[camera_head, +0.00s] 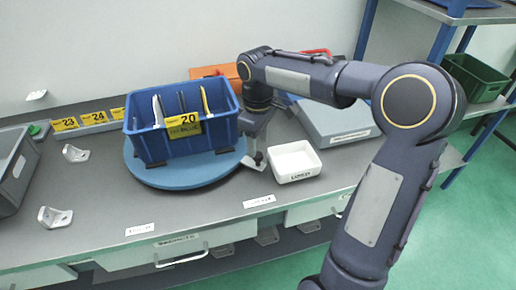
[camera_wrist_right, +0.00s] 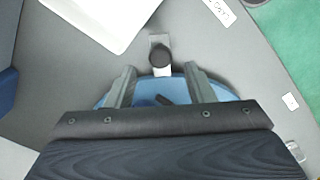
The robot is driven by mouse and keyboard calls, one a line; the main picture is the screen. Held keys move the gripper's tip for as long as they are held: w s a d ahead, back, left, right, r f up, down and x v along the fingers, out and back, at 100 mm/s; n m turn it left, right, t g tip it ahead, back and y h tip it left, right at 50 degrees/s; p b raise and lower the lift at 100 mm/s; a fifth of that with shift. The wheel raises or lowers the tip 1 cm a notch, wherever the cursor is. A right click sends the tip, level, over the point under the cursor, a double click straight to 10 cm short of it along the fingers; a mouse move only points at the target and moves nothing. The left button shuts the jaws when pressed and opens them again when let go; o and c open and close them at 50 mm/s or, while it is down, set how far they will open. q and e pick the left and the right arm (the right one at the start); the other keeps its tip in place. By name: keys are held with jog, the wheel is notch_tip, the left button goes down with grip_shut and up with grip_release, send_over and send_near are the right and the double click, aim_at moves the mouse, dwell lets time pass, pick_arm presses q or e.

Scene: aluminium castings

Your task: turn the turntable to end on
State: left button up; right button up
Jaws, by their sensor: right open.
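The turntable (camera_head: 190,178) is a round blue disc on the grey bench, and part of its rim shows in the right wrist view (camera_wrist_right: 225,94). A blue crate (camera_head: 160,150) with a yellow label marked 20 stands on it, holding several upright tools. A dark knob (camera_wrist_right: 160,56) on a metal tab sticks out from the rim. My right gripper (camera_head: 257,160) is at the turntable's right edge. In the right wrist view its two fingers (camera_wrist_right: 160,70) are apart, one on each side of the knob's line; contact cannot be told. My left gripper is out of view.
A white tray (camera_head: 295,161) stands close right of my right gripper. A grey-blue box (camera_head: 335,125) is behind it. Metal brackets (camera_head: 55,217) and a grey bin (camera_head: 14,165) are at left. Yellow number cards (camera_head: 65,124) line the back. The front bench strip is mostly clear.

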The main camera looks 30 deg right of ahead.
aim_at(258, 155)
jog(key=shift+f, duration=2.1)
grip_shut()
